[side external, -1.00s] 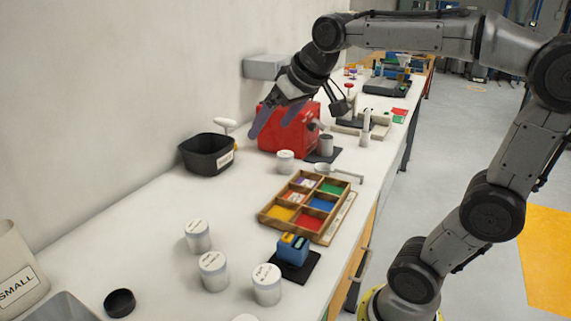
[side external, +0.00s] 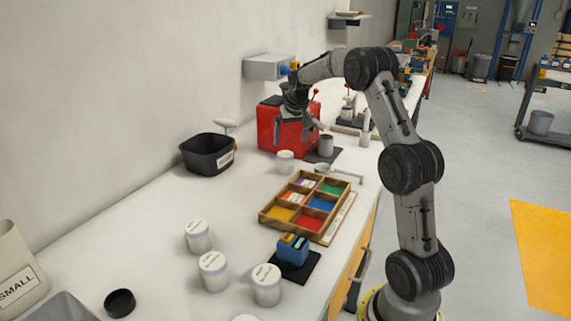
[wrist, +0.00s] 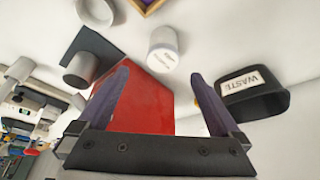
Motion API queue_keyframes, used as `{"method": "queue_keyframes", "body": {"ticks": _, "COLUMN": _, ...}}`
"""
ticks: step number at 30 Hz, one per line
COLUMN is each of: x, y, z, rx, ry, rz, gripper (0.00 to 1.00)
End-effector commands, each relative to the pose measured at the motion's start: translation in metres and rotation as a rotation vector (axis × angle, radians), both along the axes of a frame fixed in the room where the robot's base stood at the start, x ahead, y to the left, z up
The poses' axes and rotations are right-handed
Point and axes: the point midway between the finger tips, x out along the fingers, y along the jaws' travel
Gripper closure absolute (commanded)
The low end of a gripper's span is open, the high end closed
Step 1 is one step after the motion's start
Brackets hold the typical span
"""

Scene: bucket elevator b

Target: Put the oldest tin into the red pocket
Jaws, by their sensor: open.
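Several white lidded tins stand upright on the bench: three at the front, a left one (side external: 198,237), a middle one (side external: 213,272) and a right one (side external: 266,285), and one (side external: 285,162) by the red box. Their label writing is too small to read. The tin by the box also shows in the wrist view (wrist: 163,48), just beyond my fingertips. The wooden tray (side external: 268,222) has coloured pockets, including a red one (side external: 309,223) at its near right. My gripper (side external: 293,138) is open and empty, above the bench before the red box; its fingers show in the wrist view (wrist: 158,75).
The red box (side external: 268,130) stands behind my gripper. A black WASTE bin (side external: 200,158) is to its left. A grey cylinder (side external: 326,145) stands on a dark mat. A blue block (side external: 292,251) sits near the tray. Bench space left of the tray is clear.

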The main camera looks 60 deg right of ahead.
Motion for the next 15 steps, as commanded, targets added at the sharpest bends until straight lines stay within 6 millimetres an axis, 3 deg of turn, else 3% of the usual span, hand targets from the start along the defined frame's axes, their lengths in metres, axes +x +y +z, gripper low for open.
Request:
{"method": "queue_keyframes", "body": {"ticks": 6, "x": 0.011, "y": -0.01, "z": -0.037, "rx": 0.002, "ry": 0.002, "rz": 0.0, "gripper": 0.0}}
{"method": "queue_keyframes", "body": {"ticks": 15, "x": 0.018, "y": -0.015, "z": -0.058, "rx": 0.0, "ry": 0.0, "rz": 0.001, "gripper": 0.0}}
